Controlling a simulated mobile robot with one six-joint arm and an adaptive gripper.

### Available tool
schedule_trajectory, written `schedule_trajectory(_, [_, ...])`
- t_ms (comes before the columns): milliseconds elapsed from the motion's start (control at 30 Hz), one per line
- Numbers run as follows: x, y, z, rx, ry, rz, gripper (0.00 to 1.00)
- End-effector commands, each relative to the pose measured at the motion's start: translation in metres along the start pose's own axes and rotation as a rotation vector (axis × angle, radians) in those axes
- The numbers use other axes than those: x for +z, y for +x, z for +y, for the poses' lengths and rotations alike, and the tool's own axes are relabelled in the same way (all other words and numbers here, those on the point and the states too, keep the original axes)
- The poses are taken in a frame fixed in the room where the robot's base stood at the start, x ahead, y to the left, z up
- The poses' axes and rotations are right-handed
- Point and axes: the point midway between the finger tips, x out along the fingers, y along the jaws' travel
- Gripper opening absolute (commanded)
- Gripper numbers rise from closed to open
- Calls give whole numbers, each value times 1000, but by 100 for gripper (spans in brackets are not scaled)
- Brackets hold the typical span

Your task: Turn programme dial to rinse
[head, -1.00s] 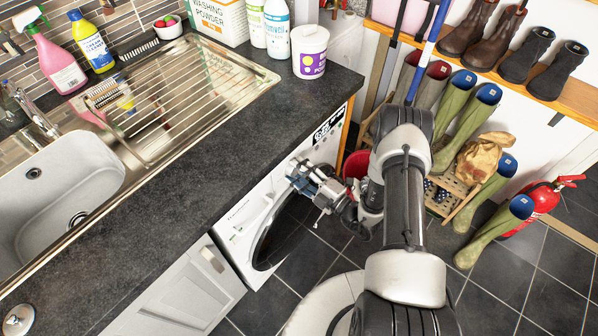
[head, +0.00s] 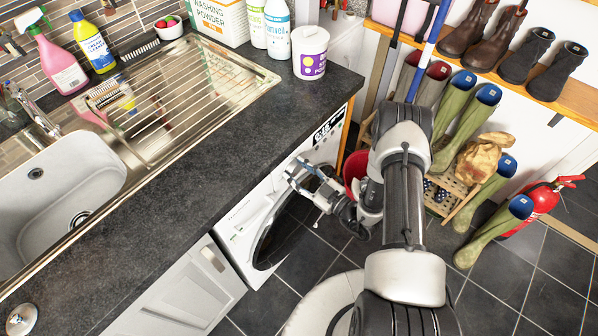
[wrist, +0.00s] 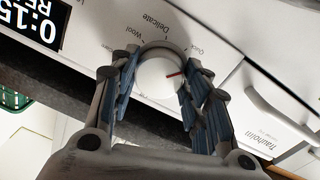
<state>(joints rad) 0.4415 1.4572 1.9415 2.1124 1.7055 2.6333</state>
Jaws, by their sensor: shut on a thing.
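The programme dial (wrist: 158,76) is a round white knob on the washing machine's front panel. Its red pointer mark (wrist: 176,74) points right in the wrist view, towards the right finger and a little below the word Quick. My gripper (wrist: 158,78) is shut on the dial, one blue-padded finger on each side. In the head view my gripper (head: 300,175) is at the upper front of the washing machine (head: 243,230), hiding the dial.
The black display (wrist: 35,27) shows 0:15 and part of a word, cut off by the frame. A detergent drawer (wrist: 275,110) lies on the dial's other side. The dark worktop (head: 215,150) overhangs the machine. A red bucket (head: 355,165) stands close beside my wrist.

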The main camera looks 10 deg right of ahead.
Motion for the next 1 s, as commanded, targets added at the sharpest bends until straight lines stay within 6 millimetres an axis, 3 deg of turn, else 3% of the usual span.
schedule_trajectory(500, [-1, 0, 0, -6, 309, -16, 19])
schedule_trajectory(1000, [-1, 0, 0, -7, 355, -18, 19])
